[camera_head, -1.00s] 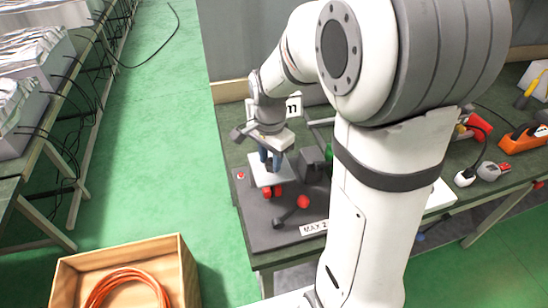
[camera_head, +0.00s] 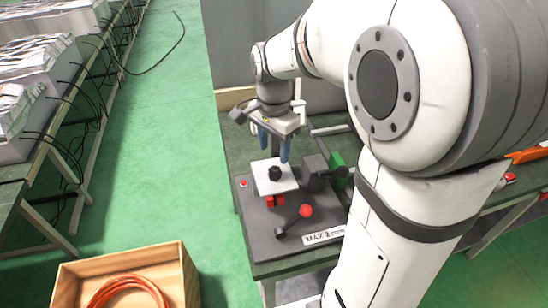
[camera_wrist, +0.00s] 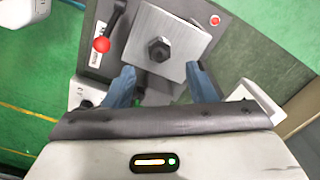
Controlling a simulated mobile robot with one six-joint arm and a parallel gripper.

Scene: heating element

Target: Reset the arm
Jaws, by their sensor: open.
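My gripper (camera_head: 272,145) is open and empty, its two blue fingers pointing down above a light metal plate with a black hex nut (camera_head: 275,173) at its middle. The plate (camera_head: 262,186) sits on a dark grey machine base (camera_head: 258,222) on the bench. In the wrist view the blue fingertips (camera_wrist: 162,88) are spread apart, and the plate (camera_wrist: 190,28) with the nut (camera_wrist: 159,49) lies beyond them, apart from both. My arm hides much of the bench at the right.
A lever with a red ball knob (camera_head: 306,211) stands on the base, and it shows in the wrist view (camera_wrist: 102,45). A red button (camera_head: 243,183) is at the base's left. A wooden box (camera_head: 66,285) with orange hose stands on the open green floor.

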